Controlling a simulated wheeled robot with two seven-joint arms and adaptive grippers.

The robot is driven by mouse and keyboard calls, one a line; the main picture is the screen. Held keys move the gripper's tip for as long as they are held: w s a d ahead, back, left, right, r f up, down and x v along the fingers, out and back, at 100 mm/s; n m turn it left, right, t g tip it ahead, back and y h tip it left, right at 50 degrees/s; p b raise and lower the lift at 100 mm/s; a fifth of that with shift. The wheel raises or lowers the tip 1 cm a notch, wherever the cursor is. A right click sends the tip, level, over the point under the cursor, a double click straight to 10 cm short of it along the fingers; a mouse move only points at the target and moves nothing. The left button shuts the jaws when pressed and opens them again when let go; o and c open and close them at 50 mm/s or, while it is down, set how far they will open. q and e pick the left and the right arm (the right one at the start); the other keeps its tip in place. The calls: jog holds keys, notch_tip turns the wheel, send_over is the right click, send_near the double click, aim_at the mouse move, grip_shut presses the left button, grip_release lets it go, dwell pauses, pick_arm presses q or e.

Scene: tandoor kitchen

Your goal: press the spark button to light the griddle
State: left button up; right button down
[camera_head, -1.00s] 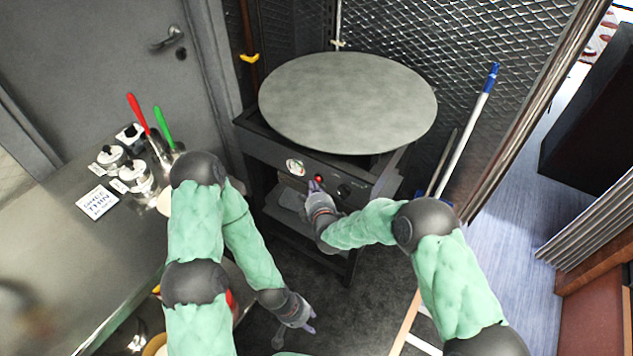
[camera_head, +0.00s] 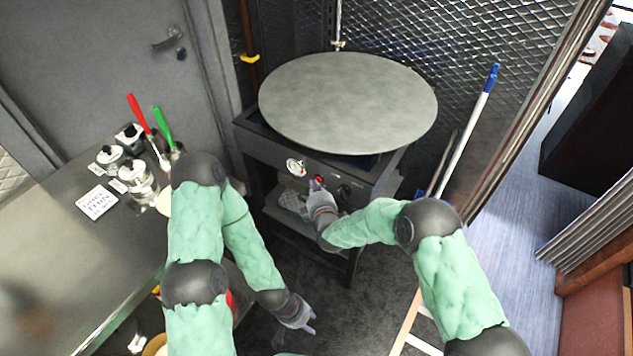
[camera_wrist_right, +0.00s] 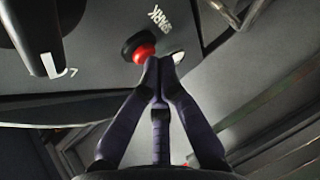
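The griddle (camera_head: 345,105) is a big round grey plate on a dark stand. Its front panel (camera_head: 262,140) carries a round white badge, a black knob and the red spark button (camera_head: 319,179). In the right wrist view the red button (camera_wrist_right: 144,53) sits in a black collar beside the word SPARK. My right gripper (camera_head: 316,187) is at the panel, right by the button. In the right wrist view its fingertips (camera_wrist_right: 159,64) are together, overlapping the button's lower edge; I cannot tell whether they touch it. My left gripper (camera_head: 309,324) hangs low and empty over the floor; its fingertips are too small to judge.
A steel counter (camera_head: 60,235) at left holds jars, a sign (camera_head: 97,201) and red- and green-handled tools. A blue-topped pole (camera_head: 472,120) leans right of the griddle. A large black knob (camera_wrist_right: 35,35) is close beside the button in the wrist view.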

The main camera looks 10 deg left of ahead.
jog(key=shift+s, duration=0.1)
jog(key=shift+s+a, duration=0.3)
jog(key=shift+s, duration=0.4)
jog(key=shift+s, duration=0.15)
jog(key=s, duration=0.1)
jog(key=s+a+p, duration=0.1)
jog(key=s, duration=0.2)
jog(key=shift+s+a, duration=0.25)
jog(key=shift+a, duration=0.1)
dwell(0.5)
